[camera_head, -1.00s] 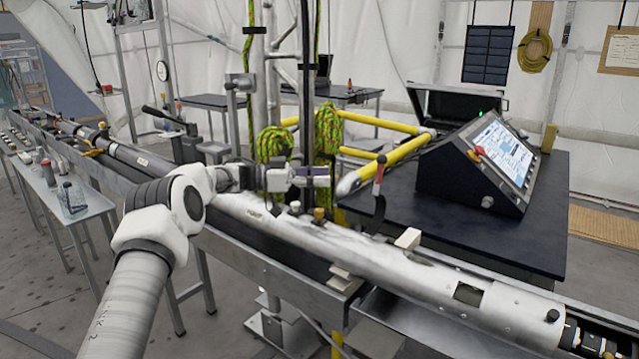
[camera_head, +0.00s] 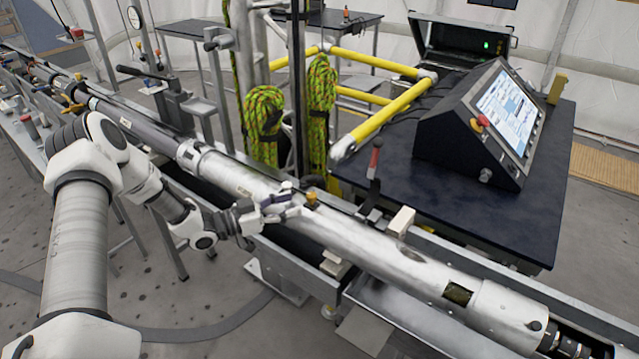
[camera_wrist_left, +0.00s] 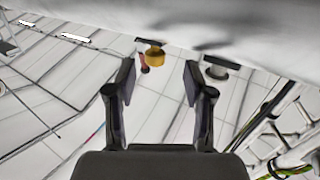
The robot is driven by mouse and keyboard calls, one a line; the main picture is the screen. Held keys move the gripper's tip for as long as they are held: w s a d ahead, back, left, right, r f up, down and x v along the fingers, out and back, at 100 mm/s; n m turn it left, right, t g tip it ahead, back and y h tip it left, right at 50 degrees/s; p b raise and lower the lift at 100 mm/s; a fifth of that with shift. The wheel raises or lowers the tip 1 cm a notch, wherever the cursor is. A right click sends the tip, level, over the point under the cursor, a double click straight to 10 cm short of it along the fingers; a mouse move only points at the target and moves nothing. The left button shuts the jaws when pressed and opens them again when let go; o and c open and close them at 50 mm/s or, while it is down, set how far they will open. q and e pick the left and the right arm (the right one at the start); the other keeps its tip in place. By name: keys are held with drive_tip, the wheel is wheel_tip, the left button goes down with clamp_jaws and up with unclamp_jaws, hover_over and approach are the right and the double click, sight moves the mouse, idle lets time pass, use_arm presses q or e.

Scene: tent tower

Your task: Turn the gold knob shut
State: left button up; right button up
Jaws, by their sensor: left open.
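My left gripper (camera_head: 290,207) is just to the left of the knob, at the near side of the tube. In the left wrist view the gold knob (camera_wrist_left: 152,57) shows at the tips of my left gripper (camera_wrist_left: 159,73), nearer the left finger. The two fingers are open and apart, with nothing held between them. I cannot tell whether a finger touches the knob. My right gripper is in neither view.
A silver-grey fitting (camera_wrist_left: 216,70) is just beyond the right finger in the left wrist view. A pale block (camera_head: 401,221) and a red-handled lever (camera_head: 375,165) are right of the knob. A dark table (camera_head: 510,215) with a console (camera_head: 495,125) stands behind.

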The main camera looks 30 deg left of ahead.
sight(310, 195)
use_arm(q)
drive_tip(key=shift+w+d, duration=0.25)
drive_tip(key=shift+d, duration=0.1)
drive_tip(key=x, duration=0.5)
drive_tip(key=shift+w+d+r, duration=0.15)
drive_tip(key=shift+d+r, duration=0.1)
drive_tip(key=shift+w+f, duration=0.1)
drive_tip(key=shift+w, duration=0.2)
drive_tip(key=shift+s, duration=0.3)
drive_tip(key=shift+s+a+r, duration=0.1)
drive_tip(key=shift+r, duration=0.15)
drive_tip(key=c, duration=0.5)
clamp_jaws()
